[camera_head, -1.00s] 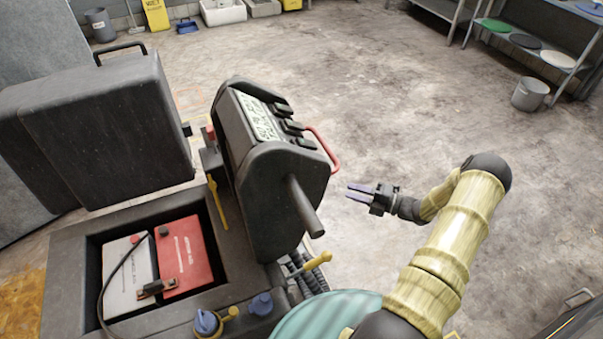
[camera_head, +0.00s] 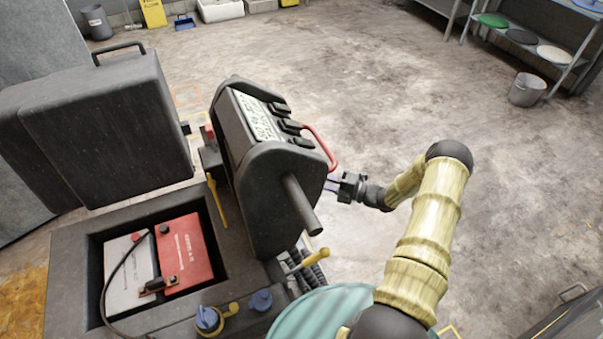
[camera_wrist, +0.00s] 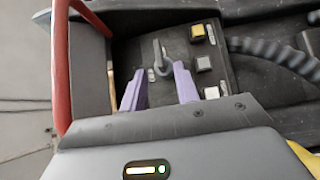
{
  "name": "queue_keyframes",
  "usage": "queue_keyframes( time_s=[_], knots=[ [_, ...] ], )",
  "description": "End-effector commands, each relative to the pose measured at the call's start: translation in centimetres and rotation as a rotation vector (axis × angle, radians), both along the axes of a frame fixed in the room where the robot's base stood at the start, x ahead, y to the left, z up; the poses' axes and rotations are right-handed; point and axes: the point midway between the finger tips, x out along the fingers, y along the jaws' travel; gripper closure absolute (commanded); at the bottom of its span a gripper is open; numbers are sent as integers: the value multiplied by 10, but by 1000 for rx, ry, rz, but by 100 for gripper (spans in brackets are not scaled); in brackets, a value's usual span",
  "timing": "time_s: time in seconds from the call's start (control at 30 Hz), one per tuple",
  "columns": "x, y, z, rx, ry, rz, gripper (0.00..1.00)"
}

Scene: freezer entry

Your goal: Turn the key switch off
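In the wrist view a small grey key switch (camera_wrist: 160,58) stands on a dark control panel (camera_wrist: 218,62), with square buttons to its right. My gripper (camera_wrist: 160,85) shows there as two purple fingers, spread apart. The switch lies just beyond the fingertips and between them in the picture, and I cannot tell whether they touch it. In the head view my gripper (camera_head: 333,186) is at the right side of the dark console (camera_head: 272,180), its fingertips partly hidden behind the console. The key switch is hidden from the head view.
A red handle bar (camera_head: 322,148) curves along the console's right side; it also shows in the wrist view (camera_wrist: 61,70). A thick lever (camera_head: 303,205) sticks out of the console. A battery bay with a red battery (camera_head: 187,255) lies at lower left. Open floor lies to the right.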

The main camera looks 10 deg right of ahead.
Motion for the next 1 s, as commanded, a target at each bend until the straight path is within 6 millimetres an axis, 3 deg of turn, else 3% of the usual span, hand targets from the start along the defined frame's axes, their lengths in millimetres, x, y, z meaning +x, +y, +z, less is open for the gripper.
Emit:
queue_keyframes(
  time_s=[0.4,0.77,0.8,0.93,1.0],
  knots=[
    [37,57,1,-1,0,3,69],
    [42,67,0,-1,1,6,69],
    [42,66,0,-1,1,6,71],
    [42,64,0,0,0,2,97],
    [42,63,0,-1,1,1,100]
  ],
)
